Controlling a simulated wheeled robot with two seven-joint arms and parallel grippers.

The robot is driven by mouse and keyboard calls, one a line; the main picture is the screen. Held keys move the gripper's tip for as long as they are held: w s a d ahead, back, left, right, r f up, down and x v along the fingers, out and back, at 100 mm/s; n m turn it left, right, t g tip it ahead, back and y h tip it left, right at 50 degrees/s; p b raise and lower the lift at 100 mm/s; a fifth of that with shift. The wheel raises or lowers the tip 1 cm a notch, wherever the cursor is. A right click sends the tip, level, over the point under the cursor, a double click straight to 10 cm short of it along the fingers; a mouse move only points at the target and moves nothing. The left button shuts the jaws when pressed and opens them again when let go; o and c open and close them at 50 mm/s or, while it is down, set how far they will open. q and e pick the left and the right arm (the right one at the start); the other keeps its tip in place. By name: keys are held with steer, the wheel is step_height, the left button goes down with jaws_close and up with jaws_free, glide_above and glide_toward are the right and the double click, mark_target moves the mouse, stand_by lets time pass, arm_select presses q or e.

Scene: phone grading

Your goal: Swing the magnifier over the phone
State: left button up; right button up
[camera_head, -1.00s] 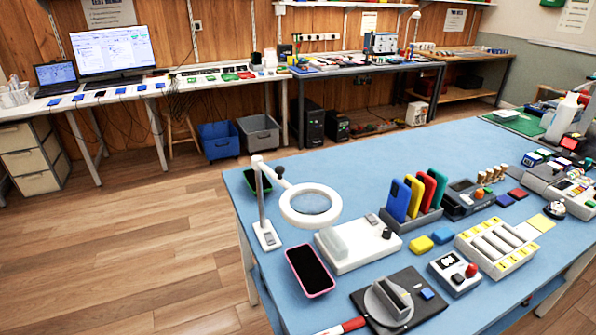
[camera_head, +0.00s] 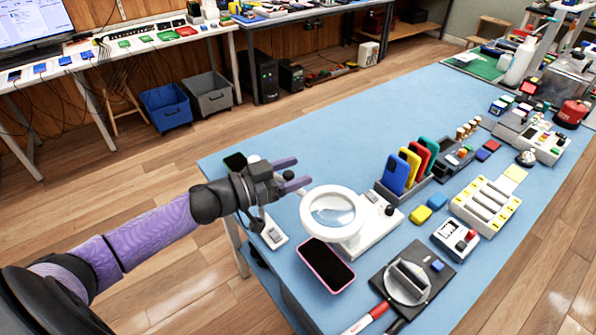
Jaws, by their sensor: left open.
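The magnifier has a white ring (camera_head: 308,216) around a clear lens and a white base (camera_head: 273,236). Its post is mostly hidden behind my left gripper. The ring hangs over the left part of a white tester (camera_head: 383,228), and its near edge lies at the top edge of the pink-rimmed phone (camera_head: 326,266) in the picture. That phone lies flat, dark screen up, its screen almost fully uncovered. My left gripper (camera_head: 302,172) is open and empty, its purple fingers pointing right just behind the ring. I cannot tell whether it touches the magnifier. My right gripper is out of view.
A second dark phone (camera_head: 235,161) lies at the far left table corner.

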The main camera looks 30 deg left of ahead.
arm_select(q)
steer(key=shift+w+d, duration=0.25)
steer(key=shift+w, duration=0.3)
steer(key=shift+c, duration=0.2)
jaws_close()
stand_by(0.9)
